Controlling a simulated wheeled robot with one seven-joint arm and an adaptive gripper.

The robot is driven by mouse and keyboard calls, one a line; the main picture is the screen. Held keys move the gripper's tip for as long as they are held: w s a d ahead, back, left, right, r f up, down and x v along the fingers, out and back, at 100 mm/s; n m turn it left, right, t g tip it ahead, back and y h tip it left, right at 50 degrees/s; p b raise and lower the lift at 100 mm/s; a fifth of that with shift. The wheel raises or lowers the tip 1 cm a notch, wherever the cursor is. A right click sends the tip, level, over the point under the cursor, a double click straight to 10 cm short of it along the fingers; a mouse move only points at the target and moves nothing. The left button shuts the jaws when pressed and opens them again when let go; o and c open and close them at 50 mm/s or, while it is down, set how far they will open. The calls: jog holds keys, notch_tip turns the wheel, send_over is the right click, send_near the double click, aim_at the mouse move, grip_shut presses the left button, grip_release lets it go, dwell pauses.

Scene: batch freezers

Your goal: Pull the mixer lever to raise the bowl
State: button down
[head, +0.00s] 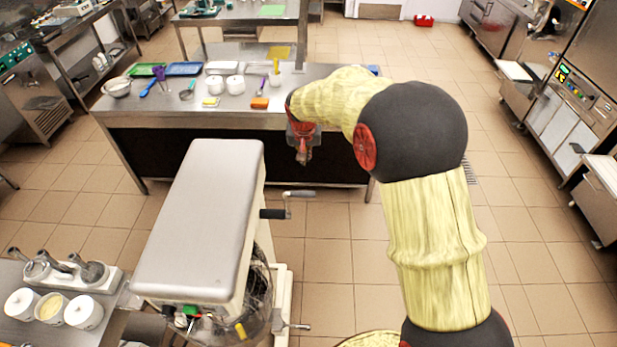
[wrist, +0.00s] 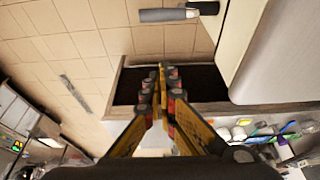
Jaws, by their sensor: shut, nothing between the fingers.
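The mixer (head: 205,215) is a tall machine with a grey top, standing left of centre in the head view. A crank-shaped lever (head: 287,203) with a grey grip sticks out from its right side. The lever's grip also shows at the top of the wrist view (wrist: 165,15). The bowl (head: 258,310) is low under the mixer head, mostly hidden by the head and a wire guard. My gripper (head: 303,155) is beyond and above the lever in the picture, apart from it. Its fingers are shut and empty in the wrist view (wrist: 160,85).
A steel table (head: 330,90) with trays, pots and utensils stands behind the mixer. A counter with white tubs (head: 83,312) is at the lower left. A smaller handle (head: 297,326) sits low on the mixer's right side. Tiled floor (head: 325,235) is open to the right.

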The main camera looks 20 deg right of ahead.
notch_tip(320, 180, down, 12)
jog(key=p, duration=0.3)
jog(key=shift+p, duration=0.3)
dwell(0.4)
jog(key=shift+r, duration=0.15)
jog(key=shift+b, duration=0.3)
